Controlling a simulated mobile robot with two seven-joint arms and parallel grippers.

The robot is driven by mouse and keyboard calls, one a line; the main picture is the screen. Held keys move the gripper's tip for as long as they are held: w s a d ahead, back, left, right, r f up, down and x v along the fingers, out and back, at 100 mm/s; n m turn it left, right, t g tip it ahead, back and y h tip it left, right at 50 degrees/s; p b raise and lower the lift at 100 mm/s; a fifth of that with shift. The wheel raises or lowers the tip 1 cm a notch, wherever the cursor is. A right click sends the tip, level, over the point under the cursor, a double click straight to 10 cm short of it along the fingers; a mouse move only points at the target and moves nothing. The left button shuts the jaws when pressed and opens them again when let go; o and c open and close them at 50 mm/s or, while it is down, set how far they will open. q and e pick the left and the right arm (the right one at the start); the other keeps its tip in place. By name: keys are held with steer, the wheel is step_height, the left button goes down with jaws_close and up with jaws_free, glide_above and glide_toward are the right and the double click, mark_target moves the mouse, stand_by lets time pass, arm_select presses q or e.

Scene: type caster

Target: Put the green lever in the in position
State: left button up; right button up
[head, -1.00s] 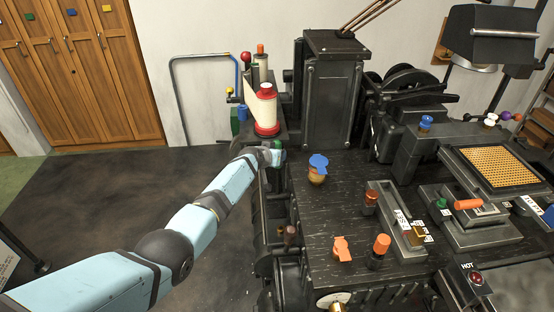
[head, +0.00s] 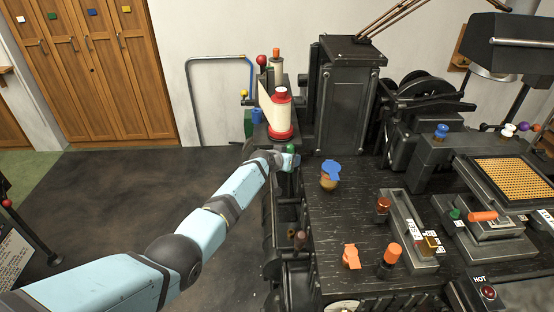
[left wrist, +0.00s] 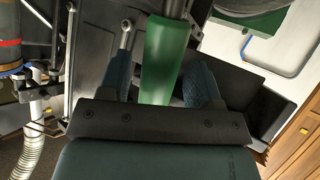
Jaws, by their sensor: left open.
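The green lever shows as a long green handle (left wrist: 165,60) in the left wrist view, running up from my palm plate between the two blue fingers. In the head view only its green top (head: 291,149) shows, at the left edge of the black machine below the red-and-cream spool. My left gripper (left wrist: 162,82) is open, with one finger on each side of the handle. Small gaps seem to show beside it, and I cannot tell if either finger touches. In the head view my left gripper (head: 284,160) hides the lower lever. My right gripper is in neither view.
The spool (head: 281,115) stands just behind the lever. A blue-topped knob (head: 330,172), orange knobs (head: 351,257) and a smaller green knob (head: 455,214) stand on the black machine top. Open floor (head: 110,215) lies to the left.

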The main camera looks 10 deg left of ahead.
arm_select(q)
steer(key=p+v, duration=0.2)
steer(key=v, duration=1.1)
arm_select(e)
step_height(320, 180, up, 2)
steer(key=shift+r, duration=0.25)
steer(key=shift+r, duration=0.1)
arm_select(q)
steer(key=s+a+f+y, duration=0.1)
steer(key=s+a+f, duration=0.1)
steer(key=s+f, duration=0.65)
steer(key=s+a+f+y, duration=0.15)
steer(key=s+f, duration=0.35)
steer(key=s, duration=0.6)
steer(key=s+a+f, duration=0.1)
steer(key=s+a, duration=0.1)
steer(key=s, duration=2.3)
steer(key=shift+s+a+p, duration=0.2)
steer(key=shift+a+p, duration=0.1)
steer(key=shift+p, duration=0.05)
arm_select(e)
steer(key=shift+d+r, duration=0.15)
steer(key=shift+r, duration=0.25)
